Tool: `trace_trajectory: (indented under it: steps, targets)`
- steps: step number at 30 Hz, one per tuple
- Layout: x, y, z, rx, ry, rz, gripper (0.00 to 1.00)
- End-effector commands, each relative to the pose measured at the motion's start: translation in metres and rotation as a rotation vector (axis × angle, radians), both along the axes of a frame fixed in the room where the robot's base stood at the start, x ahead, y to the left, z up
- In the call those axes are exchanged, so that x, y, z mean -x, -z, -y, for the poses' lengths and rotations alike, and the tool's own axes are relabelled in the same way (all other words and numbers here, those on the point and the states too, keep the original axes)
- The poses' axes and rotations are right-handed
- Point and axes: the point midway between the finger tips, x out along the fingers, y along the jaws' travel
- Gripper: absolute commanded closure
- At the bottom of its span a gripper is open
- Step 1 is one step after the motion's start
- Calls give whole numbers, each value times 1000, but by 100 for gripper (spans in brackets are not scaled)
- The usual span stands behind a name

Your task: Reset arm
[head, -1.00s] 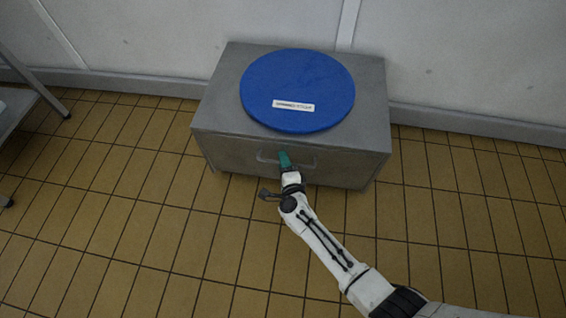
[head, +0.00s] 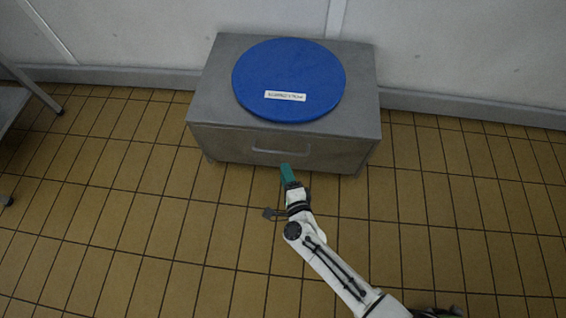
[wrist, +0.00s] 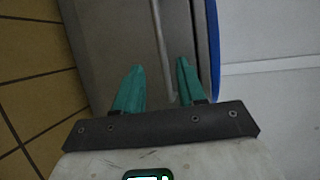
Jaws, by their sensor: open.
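My gripper (head: 287,172) has teal fingers and is in front of the grey metal box, just below its handle in the head view. In the wrist view my gripper (wrist: 158,88) has its two fingers apart, with nothing between them. The box's bar handle (head: 282,151) is on its front face. In the wrist view the handle (wrist: 160,45) runs beyond the fingertips, and I see no finger closed on it. My white arm (head: 335,270) reaches in from the lower right.
The grey box (head: 205,108) stands on the tiled floor (head: 130,220) against the wall. A round blue lid (head: 290,75) with a white label lies on top. A metal stand (head: 15,95) is at the left edge. Floor around my arm is clear.

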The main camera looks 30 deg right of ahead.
Motion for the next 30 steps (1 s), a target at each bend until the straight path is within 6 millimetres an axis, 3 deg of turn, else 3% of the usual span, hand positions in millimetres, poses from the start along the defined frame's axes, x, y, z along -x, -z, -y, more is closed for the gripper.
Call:
trace_trajectory:
  steps: [22,26,30]
  targets:
    - [5,-1,-2,2,-6,0,60]
    - [-1,-14,-16,50,-120,-6,60]
    - [-5,-37,-43,182,-354,-35,60]
